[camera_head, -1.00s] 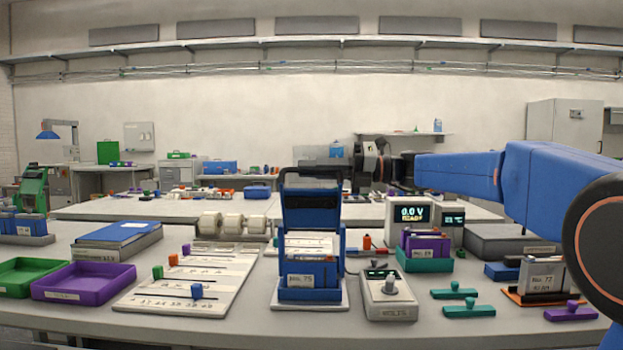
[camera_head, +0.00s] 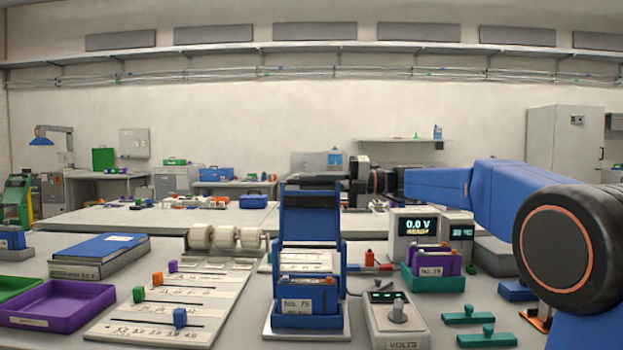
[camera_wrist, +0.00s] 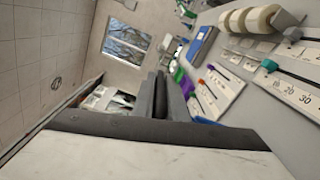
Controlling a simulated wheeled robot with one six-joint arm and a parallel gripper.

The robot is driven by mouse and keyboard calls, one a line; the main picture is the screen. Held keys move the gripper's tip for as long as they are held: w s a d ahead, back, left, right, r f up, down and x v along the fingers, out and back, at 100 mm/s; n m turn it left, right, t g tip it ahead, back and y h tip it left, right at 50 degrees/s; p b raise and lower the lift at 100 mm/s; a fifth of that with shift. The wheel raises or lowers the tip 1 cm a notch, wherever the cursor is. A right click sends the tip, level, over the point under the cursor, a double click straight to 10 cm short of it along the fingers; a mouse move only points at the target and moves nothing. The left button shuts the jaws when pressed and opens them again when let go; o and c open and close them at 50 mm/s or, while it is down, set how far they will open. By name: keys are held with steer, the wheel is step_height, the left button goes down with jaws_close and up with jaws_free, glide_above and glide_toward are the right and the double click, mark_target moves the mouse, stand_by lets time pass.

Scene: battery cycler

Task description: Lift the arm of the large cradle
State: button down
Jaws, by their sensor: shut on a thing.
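The large cradle (camera_head: 308,322) is blue on a pale base plate, near the middle of the bench in the head view. Its blue arm (camera_head: 311,217) stands raised and roughly upright, with a dark bar (camera_head: 300,184) across its top. A battery labelled No. 75 (camera_head: 304,298) sits in the cradle. My gripper (camera_head: 325,180) reaches in from the right at the height of the bar and is shut on it. In the wrist view, the dark grey fingers (camera_wrist: 166,98) are close together; the exact grip is hard to make out.
A slider board (camera_head: 170,312) and purple tray (camera_head: 60,305) lie to the left. A VOLTS meter (camera_head: 395,322) stands close on the cradle's right, with a teal battery holder (camera_head: 433,282) and 0.0 V display unit (camera_head: 414,225) beyond. White rolls (camera_head: 226,237) stand behind left.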

steer(key=shift+w+f+m, duration=0.65)
steer(key=shift+f+m, duration=0.05)
steer(key=shift+f, duration=0.1)
steer(key=c, duration=1.8)
jaws_free()
steer(key=shift+w, duration=0.15)
steer(key=shift+o, duration=0.2)
steer(key=d, duration=1.7)
steer(key=shift+s+d, duration=0.25)
steer(key=shift+s, duration=0.1)
steer(key=shift+r, duration=0.1)
